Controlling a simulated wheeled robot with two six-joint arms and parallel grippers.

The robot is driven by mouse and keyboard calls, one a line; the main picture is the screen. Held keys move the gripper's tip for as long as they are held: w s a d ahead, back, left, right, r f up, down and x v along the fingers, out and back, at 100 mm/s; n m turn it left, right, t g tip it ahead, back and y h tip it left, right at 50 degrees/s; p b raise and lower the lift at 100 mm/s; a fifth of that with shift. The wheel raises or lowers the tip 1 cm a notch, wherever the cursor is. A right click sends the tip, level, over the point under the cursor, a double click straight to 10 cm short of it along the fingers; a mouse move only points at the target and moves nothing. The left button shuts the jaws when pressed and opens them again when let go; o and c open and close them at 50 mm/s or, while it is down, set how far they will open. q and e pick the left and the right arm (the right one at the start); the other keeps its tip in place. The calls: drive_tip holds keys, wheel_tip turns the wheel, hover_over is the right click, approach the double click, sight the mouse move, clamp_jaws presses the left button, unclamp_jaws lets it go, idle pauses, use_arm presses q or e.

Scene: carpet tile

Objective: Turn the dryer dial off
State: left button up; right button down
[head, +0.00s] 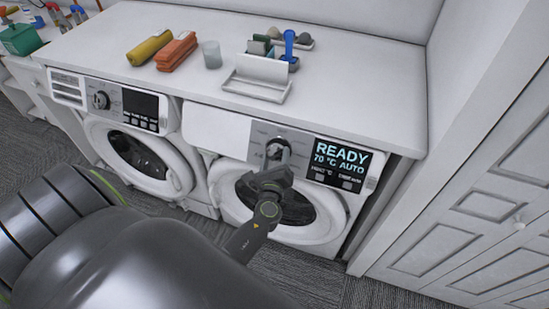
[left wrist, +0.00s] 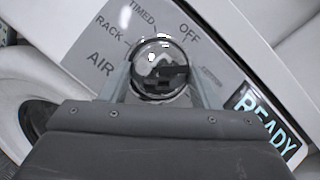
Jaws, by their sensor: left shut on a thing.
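The dryer (head: 215,128) is the right-hand machine under the counter. Its display (head: 338,165) reads READY, 70 °C, AUTO. Its silver round dial (left wrist: 158,52) shows in the left wrist view, with the labels OFF, TIMED, RACK and AIR around it; another label at right is too blurred to read. Which label the dial points to is not clear. My left gripper (head: 277,155) is at the dial, its two fingers on opposite sides, shut on it. In the head view the gripper hides much of the dial. My right gripper is in neither view.
A washer-like machine (head: 165,187) with its own dial (head: 101,100) stands at left. The countertop above holds a yellow roll (head: 149,48), an orange stack (head: 177,52), a cup (head: 212,54) and a white holder (head: 258,78). A panelled white door (head: 470,200) is at right.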

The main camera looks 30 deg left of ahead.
use_arm(q)
drive_tip(key=n+g, duration=0.1)
drive_tip(key=n, duration=0.1)
drive_tip(key=n+g+y, duration=0.1)
drive_tip(key=n, duration=0.1)
drive_tip(key=shift+w+d+r+n+y, duration=0.15)
drive_tip(key=shift+d+n+y, duration=0.05)
drive_tip(key=shift+n+y, duration=0.1)
drive_tip(key=n+g, duration=0.1)
drive_tip(key=n, duration=0.1)
drive_tip(key=n+g+p, duration=0.1)
drive_tip(key=n, duration=0.2)
drive_tip(key=shift+w+r+g, duration=0.1)
drive_tip(key=shift+r+g, duration=0.1)
drive_tip(key=shift+g, duration=0.1)
drive_tip(key=shift+n, duration=0.4)
drive_tip(key=o, duration=1)
